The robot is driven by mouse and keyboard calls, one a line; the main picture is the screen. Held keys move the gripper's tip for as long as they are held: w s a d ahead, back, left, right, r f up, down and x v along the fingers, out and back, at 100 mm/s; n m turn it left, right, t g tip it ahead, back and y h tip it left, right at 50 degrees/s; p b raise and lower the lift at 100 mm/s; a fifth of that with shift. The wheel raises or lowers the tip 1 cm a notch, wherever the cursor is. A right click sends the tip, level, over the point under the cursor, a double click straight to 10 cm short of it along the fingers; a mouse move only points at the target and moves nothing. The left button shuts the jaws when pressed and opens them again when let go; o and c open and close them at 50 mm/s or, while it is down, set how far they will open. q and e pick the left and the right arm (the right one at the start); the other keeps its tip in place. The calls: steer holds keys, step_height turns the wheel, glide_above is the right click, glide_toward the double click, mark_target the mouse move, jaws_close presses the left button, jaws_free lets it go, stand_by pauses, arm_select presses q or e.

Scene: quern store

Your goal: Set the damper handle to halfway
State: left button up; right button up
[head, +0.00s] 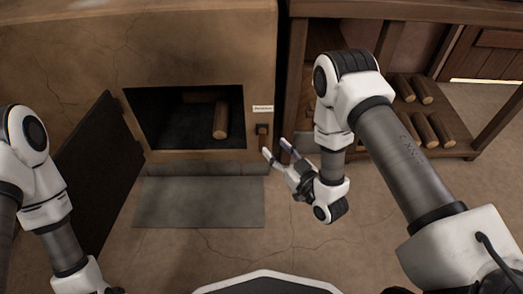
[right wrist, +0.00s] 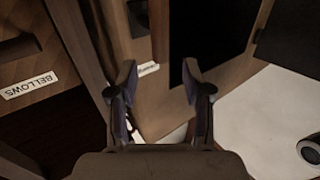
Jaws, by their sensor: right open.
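The damper handle (head: 263,142) is a short brown lever hanging straight down from a dark square mount, right of the oven mouth. In the right wrist view the brown lever (right wrist: 160,30) lies beside its dark mount, at the top. A small white label (head: 263,108) is above the mount; it also shows in the right wrist view (right wrist: 148,69). My right gripper (head: 275,148) is open and empty, its fingertips just below and right of the lever, apart from it as far as I can tell. My left arm hangs at the left; its gripper is out of the frame.
The oven (head: 200,45) has its dark door (head: 97,165) swung open at left and a log (head: 220,120) inside. A grey slab (head: 200,203) lies in front. A wooden rack (head: 455,143) with several logs stands right. A BELLOWS label (right wrist: 30,84) shows at left in the wrist view.

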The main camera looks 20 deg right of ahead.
mark_target(265, 137)
arm_select(q)
steer(key=f+b, duration=0.2)
steer(key=w+f+b, duration=0.1)
steer(key=f, duration=0.1)
steer(key=shift+w+f+b, duration=0.1)
steer(key=shift+w+b, duration=0.05)
steer(key=shift+b, duration=0.2)
arm_select(e)
steer(key=x, duration=0.7)
steer(key=shift+w+r, duration=0.1)
jaws_close()
